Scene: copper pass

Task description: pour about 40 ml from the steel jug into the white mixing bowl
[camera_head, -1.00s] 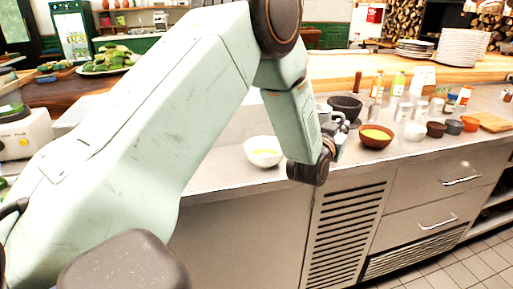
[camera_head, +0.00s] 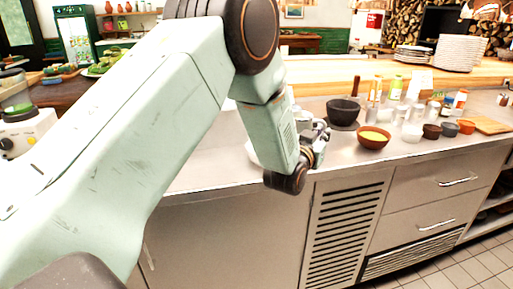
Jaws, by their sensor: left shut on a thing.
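My left arm reaches across the view, and my left gripper (camera_head: 318,140) is over the counter's front part. It is shut on what looks like the steel jug (camera_head: 303,117), which shows only in part behind the wrist and fingers. Its tilt and contents cannot be made out. My right gripper is not in view.
On the steel counter to the right stand a brown bowl with yellow contents (camera_head: 373,137), a dark mortar (camera_head: 342,110), several small bowls and jars, and a cutting board (camera_head: 490,124). Stacked plates (camera_head: 459,52) stand on the back shelf.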

